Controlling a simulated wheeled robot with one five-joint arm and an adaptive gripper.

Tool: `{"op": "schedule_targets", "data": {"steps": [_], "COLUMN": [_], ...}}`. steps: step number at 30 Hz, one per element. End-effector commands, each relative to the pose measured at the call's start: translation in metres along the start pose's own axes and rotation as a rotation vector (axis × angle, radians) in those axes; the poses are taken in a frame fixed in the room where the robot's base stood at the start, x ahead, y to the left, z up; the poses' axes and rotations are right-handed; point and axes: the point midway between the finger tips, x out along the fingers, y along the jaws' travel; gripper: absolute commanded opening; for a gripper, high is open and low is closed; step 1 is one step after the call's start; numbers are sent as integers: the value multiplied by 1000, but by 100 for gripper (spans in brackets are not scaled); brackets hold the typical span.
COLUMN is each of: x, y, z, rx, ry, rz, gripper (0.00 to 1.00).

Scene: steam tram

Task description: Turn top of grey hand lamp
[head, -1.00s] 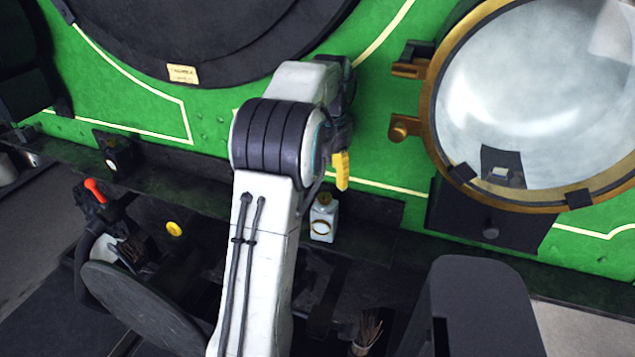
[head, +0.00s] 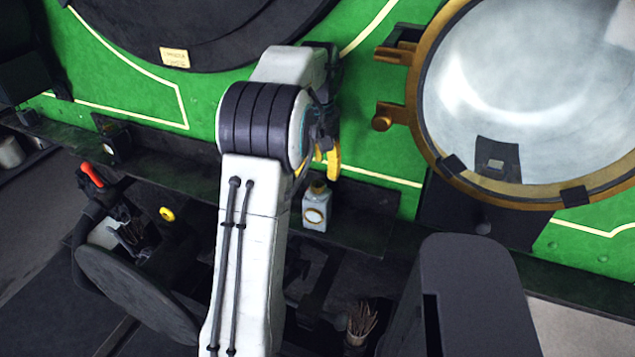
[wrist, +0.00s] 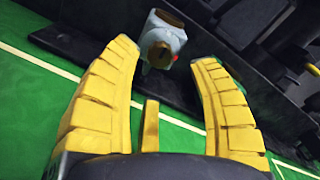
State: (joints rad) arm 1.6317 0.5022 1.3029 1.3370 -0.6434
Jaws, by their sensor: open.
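The grey hand lamp (head: 315,210) stands upright on the dark ledge in front of the green tram front, with a round brass-rimmed window on its face. Its brass top shows just under my gripper (head: 326,166) in the head view. In the wrist view the lamp (wrist: 162,42) lies beyond the fingertips, between them and a little past their ends. My gripper (wrist: 164,58) has its two yellow fingers spread wide with nothing between them. The fingers look apart from the lamp. My arm hides part of the ledge left of the lamp.
A large brass-rimmed headlamp (head: 425,110) sticks out to the right. A brush (head: 358,322) stands below the ledge (head: 365,228). A coupling with a red handle (head: 93,175) and a round buffer (head: 135,292) are at the left. The ledge right of the lamp is clear.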

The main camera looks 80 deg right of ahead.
Motion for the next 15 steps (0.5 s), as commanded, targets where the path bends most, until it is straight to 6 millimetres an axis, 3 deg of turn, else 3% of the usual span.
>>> {"op": "schedule_targets", "data": {"steps": [6,15], "x": [28,48], "y": [0,0], "z": [1,0], "rx": [1,2], "ry": [-2,0], "rz": [-2,0], "gripper": [55,55]}}
